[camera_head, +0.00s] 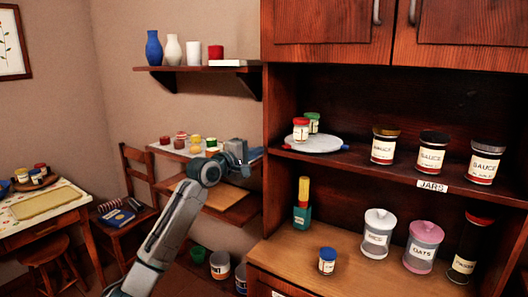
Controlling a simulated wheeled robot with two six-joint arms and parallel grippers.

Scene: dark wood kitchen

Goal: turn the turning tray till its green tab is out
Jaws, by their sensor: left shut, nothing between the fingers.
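The turning tray (322,146) is a white round disc on the cupboard's middle shelf, at its left end. A red tab (287,147) shows at its left edge and a blue tab (345,148) at its right edge. I see no green tab; the tray's far side is hidden. A red-lidded jar (300,131) and a green-lidded jar (312,123) stand on its back left part. My left gripper (243,161) is shut and empty, left of the tray and apart from it in the picture. My right gripper is not in view.
Three sauce jars (431,154) stand right of the tray, behind the JARS label (432,186). Below are a green bottle (302,216) and canisters (376,238). The cupboard's side wall (281,105) rises between my gripper and the shelf. A side shelf with small jars (195,145) lies behind my arm.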

